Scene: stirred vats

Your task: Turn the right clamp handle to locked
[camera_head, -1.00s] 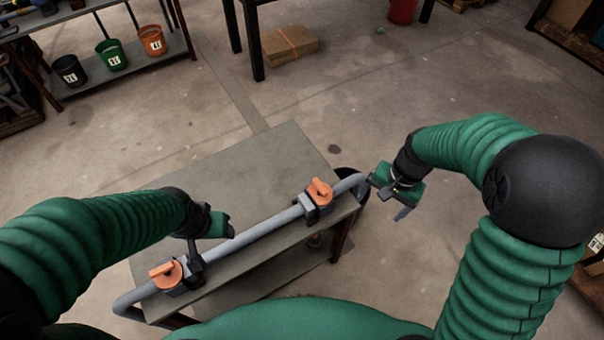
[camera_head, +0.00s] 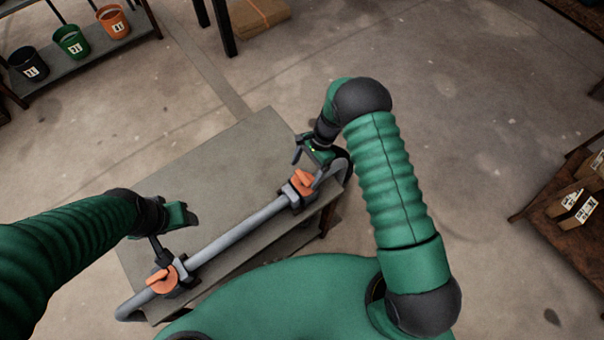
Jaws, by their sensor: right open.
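The right clamp, with its orange handle (camera_head: 303,179), sits on a grey pipe (camera_head: 240,228) along the table's near edge. My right gripper (camera_head: 307,167) is open and empty just behind this handle. One finger points to the left past it and the other reaches down at its right side. I cannot tell whether either finger touches it. The left clamp, with its orange handle (camera_head: 162,279), sits at the pipe's left end. My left gripper (camera_head: 177,240) looks open, just behind the left clamp, one finger reaching down close to it.
The grey table top (camera_head: 215,165) is bare behind the pipe. Several buckets stand on a shelf (camera_head: 95,55) at the upper left. A cardboard box (camera_head: 258,14) lies on the floor at the back. A wooden stand (camera_head: 560,205) with boxes is at the right. The floor between is clear.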

